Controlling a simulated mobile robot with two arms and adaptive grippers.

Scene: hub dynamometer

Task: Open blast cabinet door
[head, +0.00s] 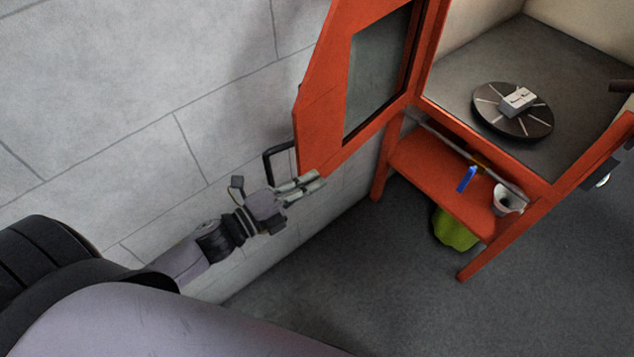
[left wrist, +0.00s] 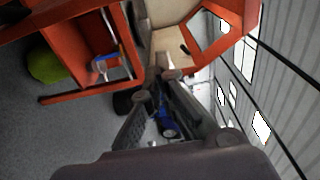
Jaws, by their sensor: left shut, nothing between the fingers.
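The orange blast cabinet door (head: 325,110) stands swung wide open to the left, with a dark window in it and a black bar handle (head: 268,165) on its outer side. The cabinet interior (head: 465,75) is exposed, with a round slotted turntable (head: 490,117) holding a small light grey block (head: 517,101). My left gripper (head: 318,180) is just below the door's lower edge, near the handle. It is shut with nothing between its fingers. Whether it touches the door I cannot tell. The left wrist view shows its fingers (left wrist: 172,75) pointing toward the orange cabinet frame. My right gripper is not seen.
An orange shelf (head: 425,170) under the cabinet holds a blue item (head: 467,179) and a white cup (head: 507,199). A yellow-green object (head: 455,229) lies beneath it. A grey block wall (head: 130,90) stands close on the left. The floor (head: 380,290) in front is clear.

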